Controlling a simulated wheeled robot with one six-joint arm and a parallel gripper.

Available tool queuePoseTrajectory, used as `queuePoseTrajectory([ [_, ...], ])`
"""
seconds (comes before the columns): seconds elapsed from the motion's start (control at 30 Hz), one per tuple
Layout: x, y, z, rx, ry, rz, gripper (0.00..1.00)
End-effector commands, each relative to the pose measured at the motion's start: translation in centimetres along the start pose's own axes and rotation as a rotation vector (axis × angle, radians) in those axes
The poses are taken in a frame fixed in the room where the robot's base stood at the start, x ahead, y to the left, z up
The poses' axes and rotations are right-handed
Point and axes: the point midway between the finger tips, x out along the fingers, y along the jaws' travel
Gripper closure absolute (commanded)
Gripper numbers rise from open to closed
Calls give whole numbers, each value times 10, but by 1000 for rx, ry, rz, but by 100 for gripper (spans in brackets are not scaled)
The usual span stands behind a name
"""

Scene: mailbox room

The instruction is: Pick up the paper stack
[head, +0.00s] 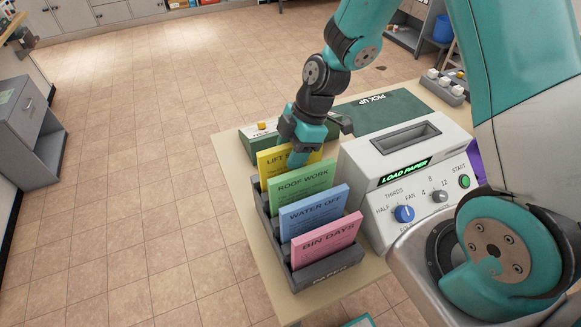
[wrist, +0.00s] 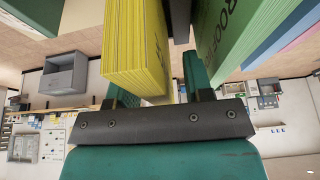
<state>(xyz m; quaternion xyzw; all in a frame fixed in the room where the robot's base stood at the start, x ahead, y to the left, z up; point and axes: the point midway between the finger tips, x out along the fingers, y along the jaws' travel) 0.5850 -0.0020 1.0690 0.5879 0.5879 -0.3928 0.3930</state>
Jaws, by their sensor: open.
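A dark paper rack (head: 322,272) on the table holds upright paper stacks in a row. They are a yellow one marked "LIFT" (head: 271,165), a green "ROOF WORK" (head: 303,184), a blue "WATER OFF" (head: 315,213) and a pink "BIN DAYS" (head: 325,243). My gripper (head: 300,148) is over the yellow stack and covers part of its label. In the wrist view the yellow stack (wrist: 137,45) lies between my open fingers (wrist: 158,82), with the green stack (wrist: 235,35) outside the right finger. I cannot tell whether either finger touches paper.
A grey machine (head: 395,165) with a "LOAD PAPER" display and knobs stands right of the rack. A green "PICK UP" mat (head: 385,108) lies behind it. A grey cabinet (head: 25,125) stands at far left. Open tiled floor (head: 150,150) lies left of the table.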

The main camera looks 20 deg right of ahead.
Motion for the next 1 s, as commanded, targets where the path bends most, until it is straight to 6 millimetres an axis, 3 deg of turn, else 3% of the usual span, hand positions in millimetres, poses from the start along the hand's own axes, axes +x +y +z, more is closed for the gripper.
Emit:
queuePoseTrajectory([
  [0.9,4,0,2,0,0,0,53],
  [0.93,4,0,2,0,0,0,55],
  [1.0,4,0,2,0,0,0,72],
])
